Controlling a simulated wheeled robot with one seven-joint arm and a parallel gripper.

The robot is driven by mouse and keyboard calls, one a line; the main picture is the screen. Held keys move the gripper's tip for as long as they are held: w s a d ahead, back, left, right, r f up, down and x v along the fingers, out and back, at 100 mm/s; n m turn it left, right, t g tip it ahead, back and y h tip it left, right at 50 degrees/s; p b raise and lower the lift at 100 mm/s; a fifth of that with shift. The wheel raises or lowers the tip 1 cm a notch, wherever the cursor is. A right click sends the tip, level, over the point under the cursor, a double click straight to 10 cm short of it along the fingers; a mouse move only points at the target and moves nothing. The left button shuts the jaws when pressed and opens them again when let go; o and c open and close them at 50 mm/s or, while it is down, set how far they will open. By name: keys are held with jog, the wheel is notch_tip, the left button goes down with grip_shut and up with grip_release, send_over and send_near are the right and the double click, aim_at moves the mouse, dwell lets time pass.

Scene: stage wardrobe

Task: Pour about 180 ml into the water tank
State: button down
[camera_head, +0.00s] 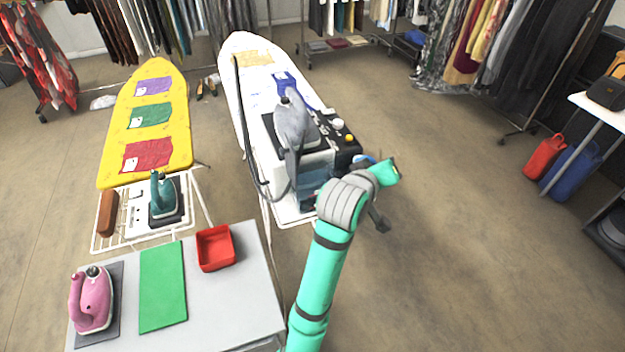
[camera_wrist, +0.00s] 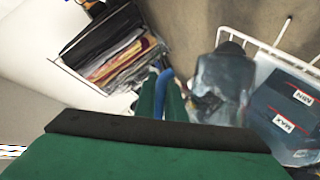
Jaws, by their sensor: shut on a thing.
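My gripper (camera_head: 378,172) is at the right side of the steam station (camera_head: 345,143) on the white ironing board. In the wrist view its green fingers (camera_wrist: 166,97) are shut on a blue handle (camera_wrist: 163,88). A small blue part also shows by the gripper in the head view. The vessel this handle belongs to is not clear. A grey translucent body (camera_wrist: 223,82) appears right of the fingers, its lower end blurred. Beside it is a dark blue water tank (camera_wrist: 268,105) with MAX and MIN labels. No water level or stream can be made out.
A grey iron (camera_head: 292,125) rests on the station, with a dark hose (camera_head: 243,140) alongside. A yellow ironing board (camera_head: 150,110) stands left. A table (camera_head: 215,300) in front holds a red tray (camera_head: 202,262) and pink iron (camera_head: 93,300). Floor right is clear up to red and blue canisters.

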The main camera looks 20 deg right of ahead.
jog(key=s+d+f+m+t+y+b, duration=0.1)
jog(key=d+f+m, duration=0.1)
jog(key=f, duration=0.3)
jog(key=s+d+f+m+t+y+b, duration=0.1)
jog(key=s+f+m+t, duration=0.1)
jog(key=f, duration=0.3)
jog(key=shift+s+d+f+m+y+b, duration=0.3)
jog(key=shift+d+f+m+y, duration=0.1)
jog(key=shift+m, duration=0.1)
